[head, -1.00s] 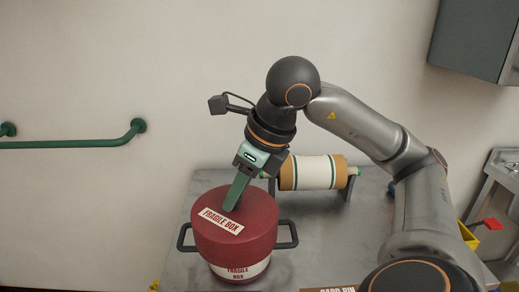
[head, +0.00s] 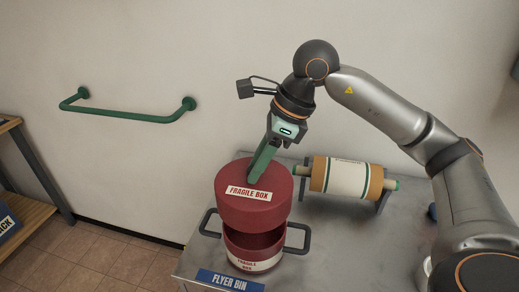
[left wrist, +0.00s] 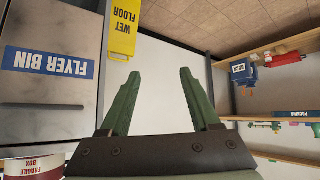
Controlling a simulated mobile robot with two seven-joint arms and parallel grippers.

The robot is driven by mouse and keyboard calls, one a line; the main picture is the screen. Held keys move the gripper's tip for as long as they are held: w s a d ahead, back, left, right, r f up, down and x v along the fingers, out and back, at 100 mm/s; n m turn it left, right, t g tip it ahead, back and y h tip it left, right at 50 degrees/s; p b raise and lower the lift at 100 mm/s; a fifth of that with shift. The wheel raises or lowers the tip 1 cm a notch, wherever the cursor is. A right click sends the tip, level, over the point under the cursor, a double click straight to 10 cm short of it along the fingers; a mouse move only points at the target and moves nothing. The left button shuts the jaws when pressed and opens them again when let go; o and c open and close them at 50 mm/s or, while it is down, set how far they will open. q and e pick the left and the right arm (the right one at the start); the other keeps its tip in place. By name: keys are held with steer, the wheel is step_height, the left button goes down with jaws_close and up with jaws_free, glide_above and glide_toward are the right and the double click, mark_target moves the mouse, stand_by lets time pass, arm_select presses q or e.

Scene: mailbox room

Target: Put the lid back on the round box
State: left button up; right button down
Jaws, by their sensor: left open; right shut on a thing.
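The red round lid (head: 250,212), labelled "FRAGILE BOX", is held by my right gripper (head: 258,176), whose green fingers are shut at its top. The part gripped is hidden by the fingers. The lid hangs above the red round box (head: 232,245), with a dark gap showing the box's inside. The box stands on the grey metal table, with a dark handle on each side and a white label band. In the left wrist view, part of the box (left wrist: 35,165) shows at the lower left. My left gripper (left wrist: 158,88) is open and empty, away from the box.
A paper roll on a stand (head: 345,178) is right of the box on the table (head: 335,235). A "FLYER BIN" label (head: 230,281) is at the front edge. A green wall rail (head: 130,118) is at the left. A wooden shelf (left wrist: 285,157) and yellow "WET FLOOR" sign (left wrist: 123,32) show in the wrist view.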

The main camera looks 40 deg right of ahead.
mark_target(263, 180)
steer(key=shift+f+b, duration=2.3)
steer(key=shift+f, duration=0.45)
steer(key=shift+f+b, duration=0.4)
steer(key=shift+f, duration=0.05)
steer(key=shift+f, duration=0.15)
steer(key=shift+c, duration=0.2)
jaws_free()
stand_by(0.5)
